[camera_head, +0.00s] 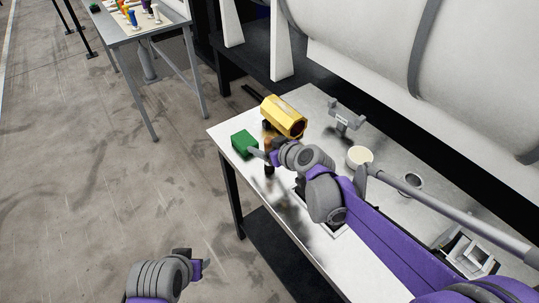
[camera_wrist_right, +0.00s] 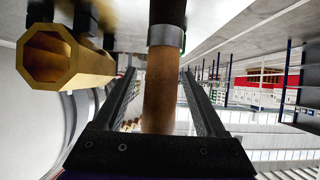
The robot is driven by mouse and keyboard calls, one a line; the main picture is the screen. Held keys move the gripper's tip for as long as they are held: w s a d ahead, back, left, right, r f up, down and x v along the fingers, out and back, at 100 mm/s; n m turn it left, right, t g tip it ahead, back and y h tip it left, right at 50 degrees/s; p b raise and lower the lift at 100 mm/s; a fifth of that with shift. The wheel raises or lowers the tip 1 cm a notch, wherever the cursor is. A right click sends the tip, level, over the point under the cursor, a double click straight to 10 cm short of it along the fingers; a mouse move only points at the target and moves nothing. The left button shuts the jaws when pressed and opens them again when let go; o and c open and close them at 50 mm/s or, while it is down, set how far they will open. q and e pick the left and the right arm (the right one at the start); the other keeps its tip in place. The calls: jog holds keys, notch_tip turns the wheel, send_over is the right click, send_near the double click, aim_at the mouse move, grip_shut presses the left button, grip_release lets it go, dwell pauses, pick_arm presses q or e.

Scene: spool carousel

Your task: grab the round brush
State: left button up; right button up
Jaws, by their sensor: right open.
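The round brush (camera_wrist_right: 160,95) shows in the right wrist view as a brown wooden handle with a metal band, running between the fingers of my right gripper (camera_wrist_right: 157,74). The fingers are open, one on each side of the handle, with visible gaps. The bristles are not clear in that view. In the head view my right gripper (camera_head: 268,155) is at the table's left end, beside the green block and just below the yellow tube; the brush is mostly hidden there. My left arm's end (camera_head: 192,262) shows low in the head view, away from the table; its jaws are unclear.
A yellow hexagonal tube (camera_head: 284,116) lies close to the right gripper and also shows in the wrist view (camera_wrist_right: 62,58). A green block (camera_head: 243,143) sits left of the gripper. A cream round container (camera_head: 358,156) and a grey bracket (camera_head: 346,116) stand farther right.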

grip_shut()
jog(key=shift+r, duration=0.15)
